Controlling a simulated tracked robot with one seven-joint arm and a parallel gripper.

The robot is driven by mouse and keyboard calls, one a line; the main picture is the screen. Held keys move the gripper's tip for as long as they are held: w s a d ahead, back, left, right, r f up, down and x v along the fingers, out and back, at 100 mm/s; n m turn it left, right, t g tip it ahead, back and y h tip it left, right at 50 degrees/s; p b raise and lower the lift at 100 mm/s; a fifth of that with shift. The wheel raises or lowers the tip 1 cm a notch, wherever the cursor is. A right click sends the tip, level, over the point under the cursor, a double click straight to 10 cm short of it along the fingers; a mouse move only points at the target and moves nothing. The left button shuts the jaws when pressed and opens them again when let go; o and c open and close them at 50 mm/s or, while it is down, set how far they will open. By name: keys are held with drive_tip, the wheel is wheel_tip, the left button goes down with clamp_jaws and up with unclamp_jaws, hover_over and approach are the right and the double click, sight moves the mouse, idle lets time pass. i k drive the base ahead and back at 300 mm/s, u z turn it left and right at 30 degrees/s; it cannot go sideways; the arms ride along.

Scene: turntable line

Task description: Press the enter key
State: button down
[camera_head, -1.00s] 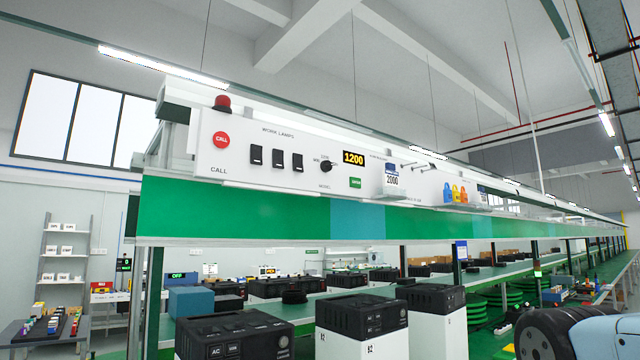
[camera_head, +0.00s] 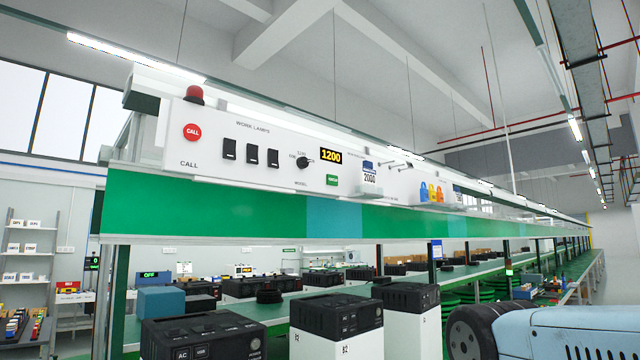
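A small green key (camera_head: 332,180) with white lettering too small to read sits on the white overhead panel (camera_head: 290,178). My gripper is not in view. Only a light blue and black part, which looks like my arm, shows at the lower right, well apart from the key.
The panel also carries a red CALL button (camera_head: 192,132), three black lamp switches (camera_head: 251,154), a tag reading 2000 (camera_head: 369,172) and coloured padlocks (camera_head: 431,193). A green rail (camera_head: 210,206) runs below it. Black-topped units (camera_head: 337,312) stand underneath on the line.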

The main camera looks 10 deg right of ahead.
sight(331, 179)
drive_tip(key=i, duration=0.85)
drive_tip(key=z, duration=0.05)
